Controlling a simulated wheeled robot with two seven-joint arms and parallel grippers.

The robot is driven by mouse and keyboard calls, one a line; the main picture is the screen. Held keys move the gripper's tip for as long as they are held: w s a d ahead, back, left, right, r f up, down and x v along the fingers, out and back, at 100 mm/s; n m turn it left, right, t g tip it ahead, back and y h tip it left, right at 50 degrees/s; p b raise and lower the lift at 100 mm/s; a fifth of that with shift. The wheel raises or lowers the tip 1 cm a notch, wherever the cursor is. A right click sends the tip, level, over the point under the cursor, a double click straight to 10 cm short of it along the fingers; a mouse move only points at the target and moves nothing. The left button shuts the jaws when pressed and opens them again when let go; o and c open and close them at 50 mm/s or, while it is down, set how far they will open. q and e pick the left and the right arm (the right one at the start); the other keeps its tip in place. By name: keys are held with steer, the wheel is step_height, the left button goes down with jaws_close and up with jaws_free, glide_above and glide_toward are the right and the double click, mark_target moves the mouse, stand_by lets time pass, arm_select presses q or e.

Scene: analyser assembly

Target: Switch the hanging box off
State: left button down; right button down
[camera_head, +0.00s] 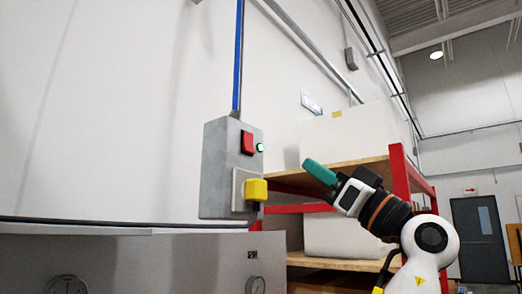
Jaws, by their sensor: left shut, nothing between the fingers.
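The grey hanging box (218,168) is on the left of the middle in the head view, in front of the white wall. Its right-hand face carries a red button (247,143), a small lit green lamp (260,147) and a yellow switch block (256,189) on a light plate.
A blue conduit (239,62) rises from the box. Below is a grey metal cabinet (180,262) with round gauges. A red-framed shelf (399,172) with large white boxes (345,135) stands behind my arm. A dark door (480,240) is at far right.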

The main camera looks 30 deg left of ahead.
arm_select(q)
steer(key=shift+w, duration=0.1)
steer(key=p, duration=0.6)
glide_toward(250, 141)
step_height(250, 141, up, 4)
steer(key=a, duration=0.3)
steer(key=shift+w+a+f+p, duration=0.15)
steer(key=shift+w+a+p, duration=0.05)
steer(key=shift+a+p, duration=0.2)
steer(key=shift+a+f, duration=0.15)
steer(key=shift+a, duration=0.2)
steer(key=shift+d, duration=0.1)
